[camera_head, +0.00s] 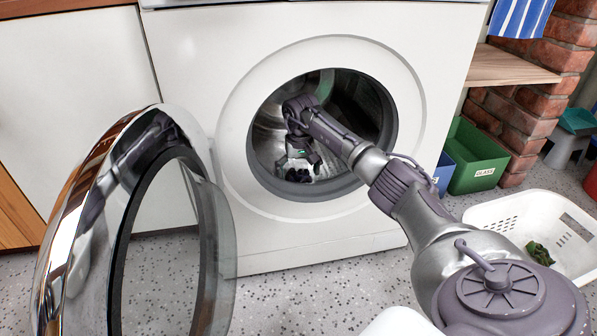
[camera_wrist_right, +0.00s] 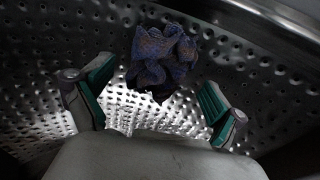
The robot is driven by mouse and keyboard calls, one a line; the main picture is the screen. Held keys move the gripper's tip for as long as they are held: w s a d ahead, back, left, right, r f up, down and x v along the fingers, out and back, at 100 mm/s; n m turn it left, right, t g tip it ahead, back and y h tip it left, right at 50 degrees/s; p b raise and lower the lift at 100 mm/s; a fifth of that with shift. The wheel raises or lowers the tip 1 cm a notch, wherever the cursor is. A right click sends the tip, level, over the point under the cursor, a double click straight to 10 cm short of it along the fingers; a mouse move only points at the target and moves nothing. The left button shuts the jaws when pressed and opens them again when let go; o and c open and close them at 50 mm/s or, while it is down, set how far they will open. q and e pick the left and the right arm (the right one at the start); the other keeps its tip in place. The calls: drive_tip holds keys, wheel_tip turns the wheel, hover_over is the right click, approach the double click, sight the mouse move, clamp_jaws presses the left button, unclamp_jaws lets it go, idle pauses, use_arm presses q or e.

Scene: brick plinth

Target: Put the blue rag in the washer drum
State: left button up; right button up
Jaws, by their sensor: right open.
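The front-loading washer (camera_head: 210,60) has its round door (camera_head: 222,235) swung wide open to the left. My right arm reaches through the opening into the metal drum (camera_head: 350,100). My right gripper (camera_head: 302,165) is inside the drum, pointing down. In the right wrist view its two green-padded fingers (camera_wrist_right: 155,95) are spread apart with nothing held between them. The crumpled blue rag (camera_wrist_right: 158,58) lies against the perforated drum wall, just beyond the open fingers. In the head view it shows only as a small dark patch (camera_head: 298,175) below the gripper. My left gripper is not in view.
A white laundry basket (camera_head: 490,212) with a dark green cloth (camera_head: 539,253) stands on the speckled floor at right. A green bin (camera_head: 478,155) and a blue bin (camera_head: 444,172) stand near the brick plinth (camera_head: 510,120). A striped cloth (camera_head: 520,18) hangs above a wooden shelf (camera_head: 505,68).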

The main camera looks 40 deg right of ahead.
sight(299, 175)
drive_tip(key=shift+r, duration=0.55)
drive_tip(key=r+p, duration=0.3)
drive_tip(key=r, duration=0.2)
drive_tip(key=r+p, duration=0.2)
drive_tip(key=shift+s+a+r+p, duration=0.2)
drive_tip(key=shift+s+r+p, duration=0.1)
drive_tip(key=shift+s+r, duration=0.1)
drive_tip(key=shift+f, duration=0.1)
